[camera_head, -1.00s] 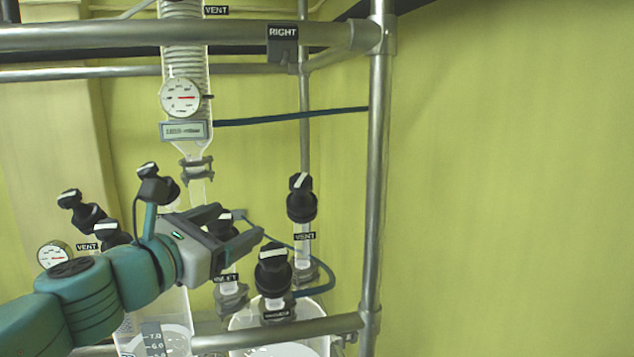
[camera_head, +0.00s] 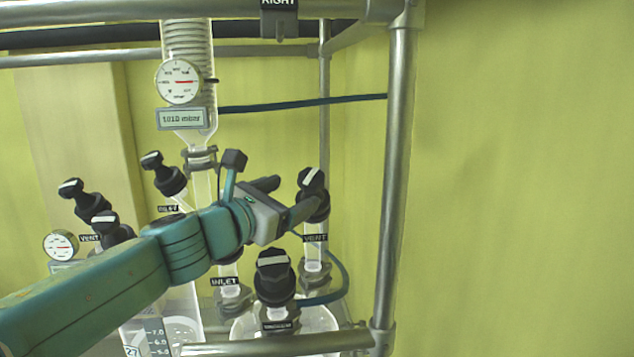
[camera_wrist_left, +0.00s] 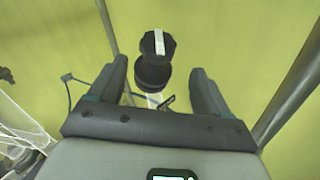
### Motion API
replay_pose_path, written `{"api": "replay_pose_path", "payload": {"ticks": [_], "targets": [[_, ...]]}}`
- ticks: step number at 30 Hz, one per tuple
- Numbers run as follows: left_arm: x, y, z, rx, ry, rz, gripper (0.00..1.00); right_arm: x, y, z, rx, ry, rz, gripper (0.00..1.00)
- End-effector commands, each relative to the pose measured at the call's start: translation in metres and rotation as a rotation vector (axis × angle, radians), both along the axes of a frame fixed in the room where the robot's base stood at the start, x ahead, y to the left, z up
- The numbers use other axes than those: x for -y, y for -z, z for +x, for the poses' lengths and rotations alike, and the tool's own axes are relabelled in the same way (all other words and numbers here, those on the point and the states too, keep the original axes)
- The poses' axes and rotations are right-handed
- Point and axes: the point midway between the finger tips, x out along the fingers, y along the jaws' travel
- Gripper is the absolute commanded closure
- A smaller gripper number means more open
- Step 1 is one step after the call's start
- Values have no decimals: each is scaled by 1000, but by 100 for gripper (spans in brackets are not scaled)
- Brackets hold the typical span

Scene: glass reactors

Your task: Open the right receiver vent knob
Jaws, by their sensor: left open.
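The right receiver vent knob (camera_head: 311,181) is black with a white stripe. It stands upright on a glass neck above a VENT label (camera_head: 315,238). My left gripper (camera_head: 292,194) is open and empty, just left of the knob in the head view, with one finger overlapping the knob's body. In the left wrist view the knob (camera_wrist_left: 157,45) shows ahead of the open left gripper (camera_wrist_left: 159,72), in line with the gap between the fingers, its stripe running nearly up and down. I cannot tell whether a finger touches it. My right gripper is out of view.
Another black knob (camera_head: 275,275) stands in front on the same vessel. The INLET neck (camera_head: 231,290) is beside it, partly behind my arm. A steel post (camera_head: 397,180) rises to the right and a steel rail (camera_head: 290,342) crosses below. More knobs (camera_head: 88,203) stand at left.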

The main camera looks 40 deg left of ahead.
Motion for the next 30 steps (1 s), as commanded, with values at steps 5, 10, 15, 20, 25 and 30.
{"api": "replay_pose_path", "payload": {"ticks": [5,10,15,20,25,30], "targets": [[-7,0,43,-1,2,0,22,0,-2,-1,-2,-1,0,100],[-12,-1,72,0,1,1,22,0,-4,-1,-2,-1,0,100],[-15,0,86,0,0,1,22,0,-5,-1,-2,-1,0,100],[-16,0,89,1,-1,1,22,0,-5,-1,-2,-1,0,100],[-16,0,89,1,-1,1,35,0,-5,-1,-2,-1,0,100],[-15,0,89,0,1,1,73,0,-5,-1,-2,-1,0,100]]}}
